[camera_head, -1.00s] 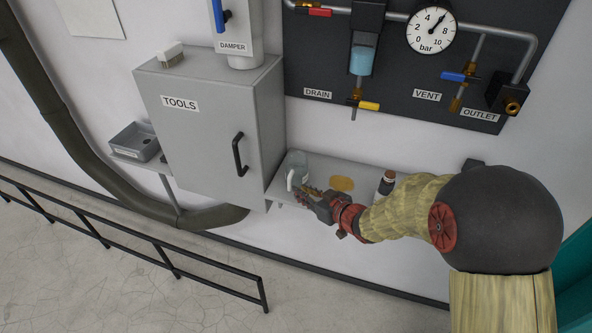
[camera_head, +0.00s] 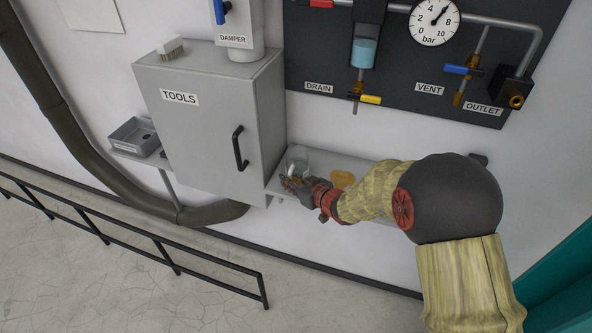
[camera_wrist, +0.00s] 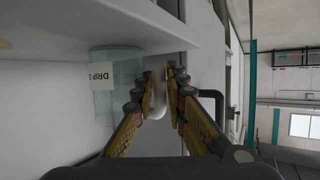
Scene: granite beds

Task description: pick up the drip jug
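The drip jug (camera_head: 297,160) is a clear jug standing on the small shelf beside the tools cabinet. My gripper (camera_head: 289,184) is at the jug's near side in the head view. In the wrist view its two fingers (camera_wrist: 163,75) are apart, with the handle in the gap between them. I see no clear grip on the handle. The fingers partly cover the jug.
The grey tools cabinet (camera_head: 205,115) stands close left of the jug. The shelf (camera_head: 330,163) carries an amber patch (camera_head: 342,179), partly behind my arm. The drain valve (camera_head: 366,98) hangs above. A dark railing (camera_head: 200,265) runs in front at the lower left.

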